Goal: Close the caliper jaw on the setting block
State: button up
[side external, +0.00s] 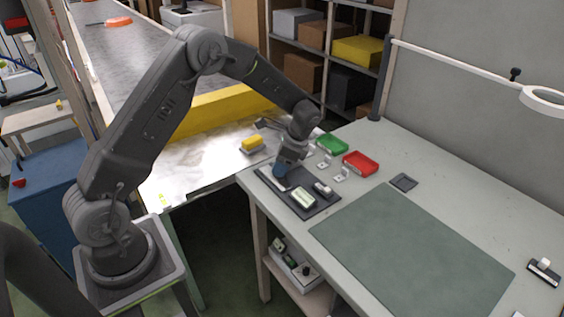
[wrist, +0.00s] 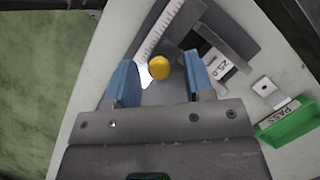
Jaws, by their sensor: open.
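In the wrist view, the caliper's white graduated scale (wrist: 157,30) runs up from between my fingers, with a round yellow knob (wrist: 158,67) near its lower end. My gripper (wrist: 160,63) is open, its two blue fingers on either side of the knob, with a visible gap on each side. A block labelled 25.0 (wrist: 221,66), seemingly the setting block, lies just right of the right finger. Grey jaw parts (wrist: 190,22) show above the knob; I cannot tell whether they touch the block. In the side view, my gripper (side external: 281,169) is low over the dark board (side external: 322,206), hiding part of the caliper.
A green tray (side external: 331,146), marked PASS in the wrist view, and a red tray (side external: 361,163) stand behind the board. Small metal parts (side external: 340,174) lie before them. A green mat (side external: 410,250) covers clear bench at right.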

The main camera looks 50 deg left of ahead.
jog(key=v, duration=1.4)
jog(key=shift+f, duration=0.1)
dwell(0.3)
jog(key=s+d+r+n+t+h, duration=0.1)
jog(key=s+d+r+n+t, duration=0.35)
jog(key=s+r, duration=0.65)
jog(key=s+d+n+t+h, duration=0.1)
jog(key=s+d+n+t, duration=0.1)
jog(key=s, duration=0.6)
jog(key=s+d+n+t+h, duration=0.1)
jog(key=s+d+n+t, duration=0.1)
jog(key=s, duration=0.7)
jog(key=shift+d+f, duration=0.3)
jog(key=shift+d, duration=0.25)
jog(key=shift+w+n, duration=0.1)
jog(key=shift+n, duration=0.15)
